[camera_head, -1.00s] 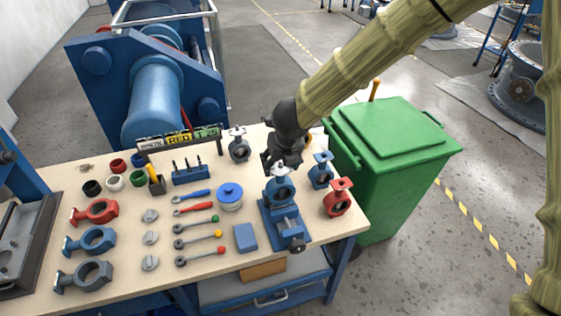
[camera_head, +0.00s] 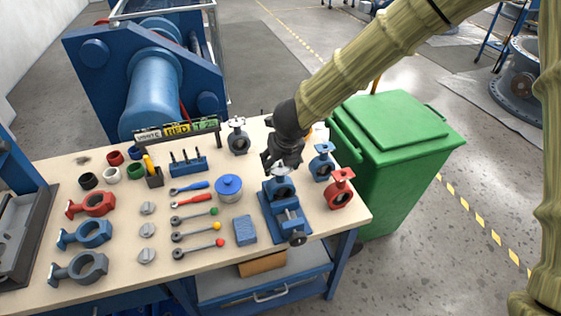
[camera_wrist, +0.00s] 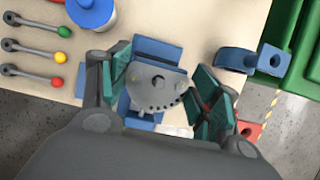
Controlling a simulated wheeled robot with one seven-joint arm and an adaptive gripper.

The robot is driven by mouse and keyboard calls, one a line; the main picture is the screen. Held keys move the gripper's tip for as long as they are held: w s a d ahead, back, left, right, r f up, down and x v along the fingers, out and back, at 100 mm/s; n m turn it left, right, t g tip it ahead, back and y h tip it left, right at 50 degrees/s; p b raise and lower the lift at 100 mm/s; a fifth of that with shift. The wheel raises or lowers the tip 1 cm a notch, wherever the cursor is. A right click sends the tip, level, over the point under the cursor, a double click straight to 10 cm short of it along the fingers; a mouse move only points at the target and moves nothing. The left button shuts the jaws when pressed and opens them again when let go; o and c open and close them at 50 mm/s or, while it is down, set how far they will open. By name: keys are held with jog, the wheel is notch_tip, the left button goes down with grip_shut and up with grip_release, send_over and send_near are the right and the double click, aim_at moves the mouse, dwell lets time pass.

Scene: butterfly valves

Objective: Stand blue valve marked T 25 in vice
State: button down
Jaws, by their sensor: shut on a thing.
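A blue valve (camera_head: 279,190) with a pale grey, round-edged top plate stands upright at the blue vice (camera_head: 287,222), near the table's front right. In the wrist view its top plate (camera_wrist: 154,88) lies between my two finger pads. My gripper (camera_head: 278,167) is above the valve, pointing down, and shut on it. The exact contact is partly hidden by the fingers. No T 25 mark is legible on the valve. A second blue valve (camera_head: 321,164) with a blue top plate stands to the right.
A red valve (camera_head: 340,189) stands at the right edge and a grey valve (camera_head: 238,138) behind. A blue-lidded pot (camera_head: 229,188), blue block (camera_head: 245,230) and several handles lie left of the vice. A label board (camera_head: 178,131) stands at the back. A green bin (camera_head: 395,145) adjoins the table.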

jog(key=shift+w, duration=0.1)
dwell(0.7)
jog(key=shift+c, duration=1.3)
grip_release()
jog(key=shift+f, duration=0.1)
jog(key=v, duration=1.2)
